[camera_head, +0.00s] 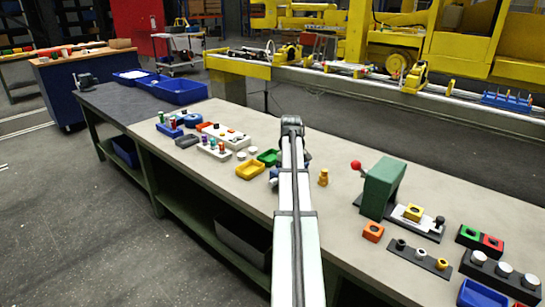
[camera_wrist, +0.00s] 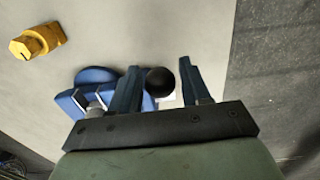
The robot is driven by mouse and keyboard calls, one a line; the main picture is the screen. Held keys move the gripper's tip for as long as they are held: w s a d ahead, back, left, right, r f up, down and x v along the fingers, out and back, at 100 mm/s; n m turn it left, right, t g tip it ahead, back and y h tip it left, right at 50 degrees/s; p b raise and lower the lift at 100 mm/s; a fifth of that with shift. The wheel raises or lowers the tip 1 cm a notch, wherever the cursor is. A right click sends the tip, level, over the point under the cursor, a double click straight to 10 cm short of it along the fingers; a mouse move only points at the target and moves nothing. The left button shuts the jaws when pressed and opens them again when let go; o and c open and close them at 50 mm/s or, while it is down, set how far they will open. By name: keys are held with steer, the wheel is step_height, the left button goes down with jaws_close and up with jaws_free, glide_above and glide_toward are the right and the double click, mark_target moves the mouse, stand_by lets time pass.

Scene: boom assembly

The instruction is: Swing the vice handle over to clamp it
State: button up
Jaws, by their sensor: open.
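The blue vice (camera_wrist: 95,77) lies under my gripper (camera_wrist: 159,64) in the wrist view, partly hidden by the left finger. A round black knob (camera_wrist: 160,80), which looks like the end of the vice handle, shows between my two open fingers. It is apart from the right finger and close to the left one; I cannot tell whether it touches. The handle's shaft is hidden. In the head view my arm covers most of the vice, and only a bit of blue (camera_head: 274,173) shows beside it. My gripper is hidden there.
A green press (camera_head: 383,187) with a red knob stands to the right.

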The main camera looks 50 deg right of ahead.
steer(key=shift+c, duration=0.3)
steer(key=c, duration=0.5)
steer(key=shift+s+f, duration=0.8)
steer(key=shift+f, duration=0.3)
steer(key=shift+s+f, duration=0.1)
steer(key=shift+s+f, duration=0.2)
steer(key=shift+f, duration=0.25)
steer(key=shift+s+f, duration=0.2)
steer(key=shift+f, duration=0.25)
steer(key=o, duration=0.6)
steer(key=shift+c, duration=0.2)
